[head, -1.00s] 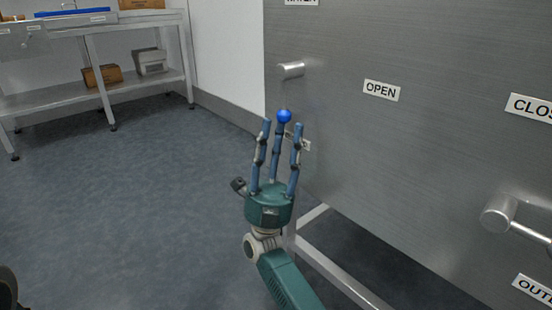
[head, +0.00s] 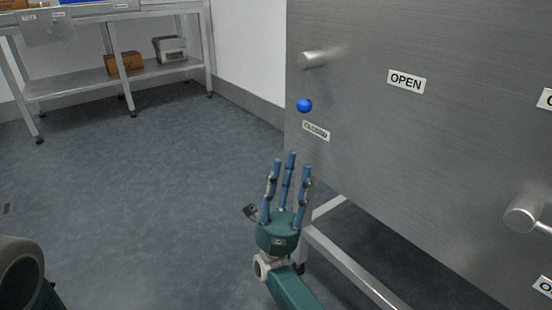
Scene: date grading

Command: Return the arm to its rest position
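My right gripper (head: 288,172) is in the lower middle of the head view, at the end of a green arm. Its blue fingers point up and stand apart, with nothing between them. Just above and beyond the fingertips is a blue ball-shaped knob (head: 304,105) on the steel panel (head: 430,140); a gap shows between knob and fingers. My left gripper is not in view; only a dark rounded part of my own body shows at the lower left.
A silver handle (head: 314,59) and a larger one (head: 524,214) stick out of the panel, near an OPEN label (head: 406,81). A steel table (head: 120,75) stands at the back left. The floor (head: 140,190) between is clear.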

